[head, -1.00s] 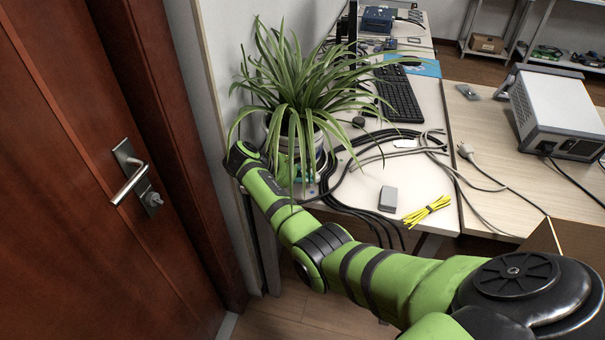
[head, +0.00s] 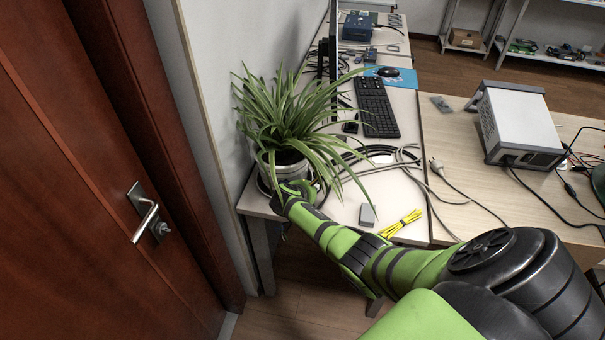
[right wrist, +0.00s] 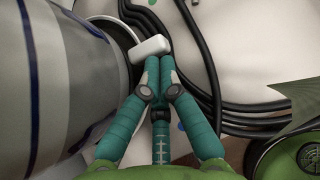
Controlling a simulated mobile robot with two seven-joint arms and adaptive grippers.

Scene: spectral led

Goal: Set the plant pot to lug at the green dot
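The potted plant (head: 288,108), a leafy spider plant in a pale banded pot (head: 283,166), stands upright near the desk's front left corner. The pot (right wrist: 62,75) fills the left of the right wrist view. A white lug (right wrist: 150,47) is at the pot's lower edge, beside a dark round rim. My right gripper (right wrist: 158,62) has its teal fingers together, tips against or just in front of the lug; no grip on it shows. In the head view it is at the pot's front (head: 292,187), partly hidden. A small green spot (right wrist: 152,2) and a blue spot (right wrist: 181,127) show on the desk. My left gripper is out of view.
Black cables (right wrist: 240,118) run beside the gripper. A grey box (head: 367,214), yellow cable bundle (head: 401,223) and keyboard (head: 377,107) lie right of the pot. A wall is close on the left, with a door (head: 75,180) nearer.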

